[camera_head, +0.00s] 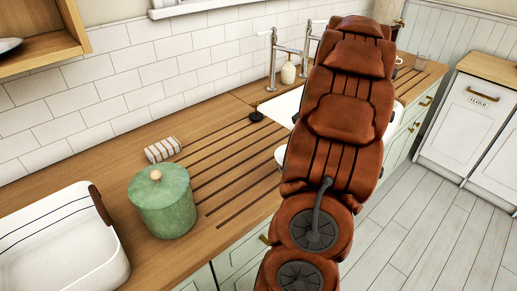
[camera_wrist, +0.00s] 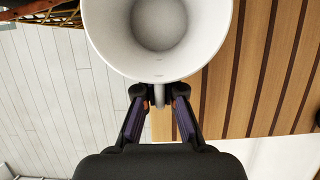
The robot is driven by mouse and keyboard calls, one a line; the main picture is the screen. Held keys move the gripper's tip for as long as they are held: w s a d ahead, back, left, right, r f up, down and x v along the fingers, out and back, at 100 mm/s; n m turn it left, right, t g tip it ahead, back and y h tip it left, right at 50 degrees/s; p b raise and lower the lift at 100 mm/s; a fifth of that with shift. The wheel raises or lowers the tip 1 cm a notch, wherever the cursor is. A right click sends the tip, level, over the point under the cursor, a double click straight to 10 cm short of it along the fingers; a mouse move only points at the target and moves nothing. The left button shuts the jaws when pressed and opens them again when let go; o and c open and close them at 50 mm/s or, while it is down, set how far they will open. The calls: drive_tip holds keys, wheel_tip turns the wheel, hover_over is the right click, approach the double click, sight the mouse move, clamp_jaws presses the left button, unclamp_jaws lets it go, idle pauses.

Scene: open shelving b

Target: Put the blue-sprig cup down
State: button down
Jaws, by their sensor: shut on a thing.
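In the wrist view I look down into a white cup (camera_wrist: 160,25) with a plain pale inside; no blue sprig shows from here. My gripper (camera_wrist: 159,96) is shut on the cup's handle, with a finger on each side of it. The cup appears upright, and the grooved wooden counter (camera_wrist: 225,95) shows below and to the right of it. I cannot tell whether its base touches the wood. In the head view only a small white edge of the cup (camera_head: 281,155) shows beside my arm, which hides the rest and my gripper.
A green lidded pot (camera_head: 165,208), a striped cloth roll (camera_head: 163,149) and a white bin (camera_head: 65,245) stand on the counter's left. A black plug (camera_head: 256,116) lies near the white sink (camera_head: 283,106). The grooved stretch (camera_head: 228,165) between pot and my arm is clear.

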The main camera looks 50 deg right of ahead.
drive_tip(key=p, duration=0.5)
hover_over(271, 149)
drive_tip(key=d, duration=0.1)
drive_tip(key=shift+d+f, duration=0.15)
drive_tip(key=shift+f, duration=0.55)
wheel_tip(271, 149, down, 3)
drive_tip(key=shift+s+r+p, duration=0.1)
drive_tip(key=shift+r+p, duration=0.1)
drive_tip(key=shift+p, duration=0.35)
drive_tip(key=shift+f, duration=0.5)
drive_tip(key=shift+f, duration=0.15)
drive_tip(key=c, duration=1.3)
unclamp_jaws()
drive_tip(key=shift+v, duration=6.2)
